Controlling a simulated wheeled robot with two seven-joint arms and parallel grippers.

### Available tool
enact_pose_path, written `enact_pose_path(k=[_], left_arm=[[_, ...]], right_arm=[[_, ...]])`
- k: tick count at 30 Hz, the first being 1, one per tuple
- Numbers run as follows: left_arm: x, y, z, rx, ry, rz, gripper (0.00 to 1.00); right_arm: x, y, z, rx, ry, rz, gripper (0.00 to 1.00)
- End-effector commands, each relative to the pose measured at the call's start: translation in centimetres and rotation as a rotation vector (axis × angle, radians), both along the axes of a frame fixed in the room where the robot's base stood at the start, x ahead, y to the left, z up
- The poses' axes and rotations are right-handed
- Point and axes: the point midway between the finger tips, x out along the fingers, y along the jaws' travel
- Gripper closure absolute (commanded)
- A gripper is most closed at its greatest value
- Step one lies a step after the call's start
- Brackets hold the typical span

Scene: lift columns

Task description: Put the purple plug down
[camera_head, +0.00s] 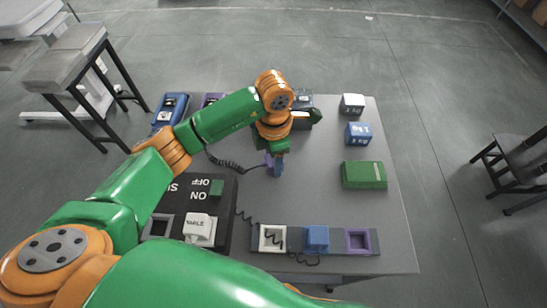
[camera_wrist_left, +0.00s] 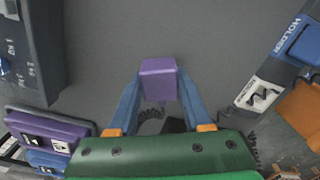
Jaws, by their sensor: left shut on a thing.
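The purple plug (camera_wrist_left: 158,80) is held between the two blue fingertips of my left gripper (camera_wrist_left: 160,92) in the left wrist view. In the head view the left gripper (camera_head: 276,168) points down over the middle of the grey table (camera_head: 330,150), and a sliver of the purple plug (camera_head: 268,161) shows beside the fingers. A dark coiled cord (camera_head: 230,163) runs near it. I cannot tell whether the plug touches the table. My right gripper is not in view.
A socket strip has a white socket (camera_head: 271,238), a blue plug (camera_head: 316,238) and a purple socket (camera_head: 360,241). A black switch panel (camera_head: 225,205) stands left. A green block (camera_head: 364,175), blue box (camera_head: 358,133) and white box (camera_head: 352,104) stand right.

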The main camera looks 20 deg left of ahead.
Motion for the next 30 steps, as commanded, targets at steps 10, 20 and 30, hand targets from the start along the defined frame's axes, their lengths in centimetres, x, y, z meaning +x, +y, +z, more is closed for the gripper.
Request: enact_pose_path(k=[10,20,30], left_arm=[[0.0,0.0,-0.1,-0.001,-0.001,0.000,0.21],[0.2,0.0,3.8,-0.001,-0.008,-0.001,0.21],[0.1,0.0,11.7,0.001,-0.004,0.001,0.21]], right_arm=[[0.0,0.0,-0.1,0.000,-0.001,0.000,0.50],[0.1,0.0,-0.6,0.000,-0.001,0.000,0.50],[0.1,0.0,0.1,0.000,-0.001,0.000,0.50]])
